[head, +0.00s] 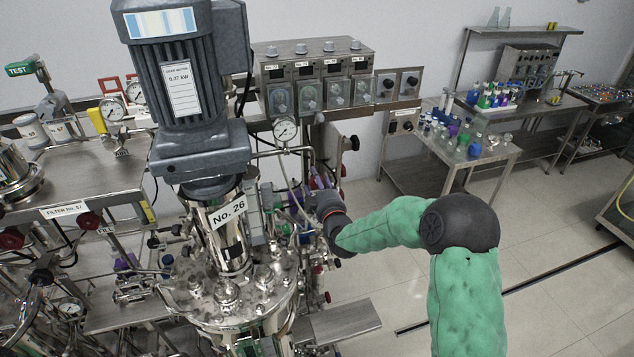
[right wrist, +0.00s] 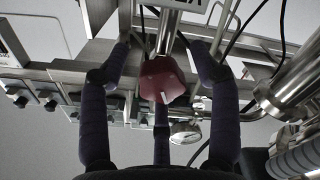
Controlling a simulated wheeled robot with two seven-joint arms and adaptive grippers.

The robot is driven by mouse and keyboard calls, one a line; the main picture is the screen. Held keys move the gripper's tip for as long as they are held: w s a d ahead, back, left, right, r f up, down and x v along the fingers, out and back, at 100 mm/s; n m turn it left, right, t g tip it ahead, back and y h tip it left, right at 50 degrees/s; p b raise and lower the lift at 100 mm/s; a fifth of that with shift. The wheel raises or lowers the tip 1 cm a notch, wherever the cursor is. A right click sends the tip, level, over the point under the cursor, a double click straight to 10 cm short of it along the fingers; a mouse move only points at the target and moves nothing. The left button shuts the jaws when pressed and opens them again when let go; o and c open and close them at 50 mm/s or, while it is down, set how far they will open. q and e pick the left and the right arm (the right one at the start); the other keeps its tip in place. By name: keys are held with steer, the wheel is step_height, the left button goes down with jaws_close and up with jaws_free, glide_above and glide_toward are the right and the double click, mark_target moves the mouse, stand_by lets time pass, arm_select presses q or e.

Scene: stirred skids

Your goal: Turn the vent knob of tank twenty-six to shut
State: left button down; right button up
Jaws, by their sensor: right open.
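Tank twenty-six stands in the middle of the head view, with a "No. 26" label (head: 228,210) under its large grey motor (head: 185,90) and a shiny metal lid (head: 235,308). My right gripper (head: 308,197) is beside the label, to its right, among pipes and fittings. In the right wrist view a dark red knob (right wrist: 161,79) with a pale line on its face sits on a metal stem. The open fingers of the right gripper (right wrist: 161,52) stand around it, with visible gaps at both sides. The knob is not clear in the head view. My left gripper is not in view.
A pressure gauge (head: 285,129) and thin pipes stand close behind the gripper. A control box (head: 315,75) is on the back wall. Filter No. 57 (head: 65,210) is at the left. A bench with bottles (head: 455,155) stands at the right.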

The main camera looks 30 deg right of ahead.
steer(key=c, duration=1.2)
steer(key=shift+o, duration=0.2)
steer(key=shift+f, duration=0.1)
